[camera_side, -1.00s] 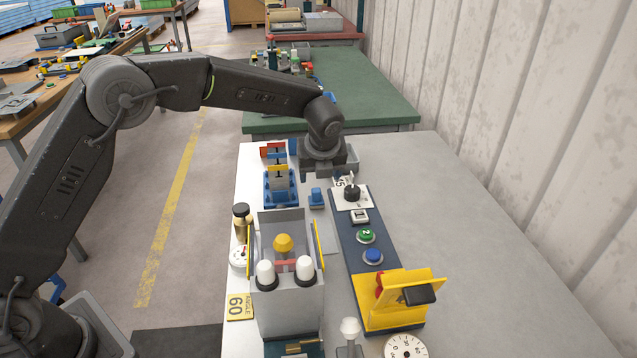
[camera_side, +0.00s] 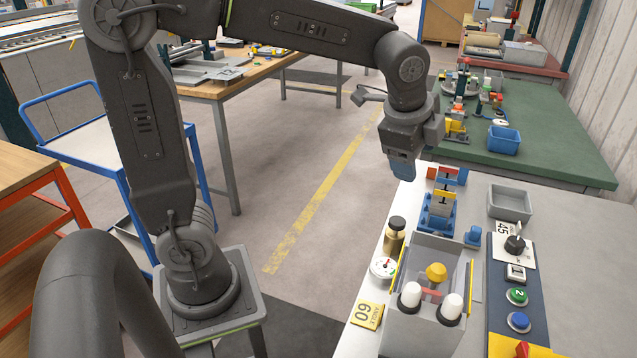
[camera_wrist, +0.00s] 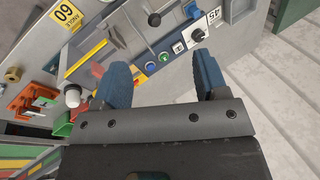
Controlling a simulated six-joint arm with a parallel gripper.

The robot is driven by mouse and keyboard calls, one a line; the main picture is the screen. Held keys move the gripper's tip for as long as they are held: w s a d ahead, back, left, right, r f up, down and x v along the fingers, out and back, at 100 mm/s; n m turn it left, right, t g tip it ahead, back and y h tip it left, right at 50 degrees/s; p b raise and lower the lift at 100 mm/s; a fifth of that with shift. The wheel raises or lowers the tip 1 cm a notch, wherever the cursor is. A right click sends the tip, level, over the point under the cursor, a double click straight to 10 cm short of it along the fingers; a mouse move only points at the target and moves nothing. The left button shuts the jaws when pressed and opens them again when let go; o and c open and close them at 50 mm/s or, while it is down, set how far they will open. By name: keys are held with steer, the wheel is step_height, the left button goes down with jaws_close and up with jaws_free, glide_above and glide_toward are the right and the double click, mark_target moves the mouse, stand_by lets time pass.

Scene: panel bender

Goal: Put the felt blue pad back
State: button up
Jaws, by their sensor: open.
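A small blue block (camera_side: 473,236), possibly the felt pad, sits on the grey bench right of the blue sign stand (camera_side: 438,212); I cannot make out its material. A blue piece also shows at the top of the wrist view (camera_wrist: 190,9), perhaps the same one. My gripper (camera_side: 403,170) points down by the bench's far left edge, left of the sign stand and apart from the block. In the wrist view its two blue fingers (camera_wrist: 160,72) are spread, with nothing held between them; the bench shows beyond.
A grey bender housing (camera_side: 425,315) with white and yellow caps stands at the front. A brass-and-black cylinder (camera_side: 395,236) and dial (camera_side: 383,268) are at its left. A control panel (camera_side: 517,290) and an open grey tray (camera_side: 510,203) lie right. A green bench (camera_side: 560,160) is behind.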

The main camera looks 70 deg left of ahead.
steer(key=s+f+n+t+h, duration=0.1)
steer(key=s+f+n, duration=0.1)
steer(key=s+n, duration=1)
steer(key=s, duration=0.4)
steer(key=shift+s+a, duration=0.35)
steer(key=shift+a, duration=0.05)
steer(key=shift+f, duration=0.1)
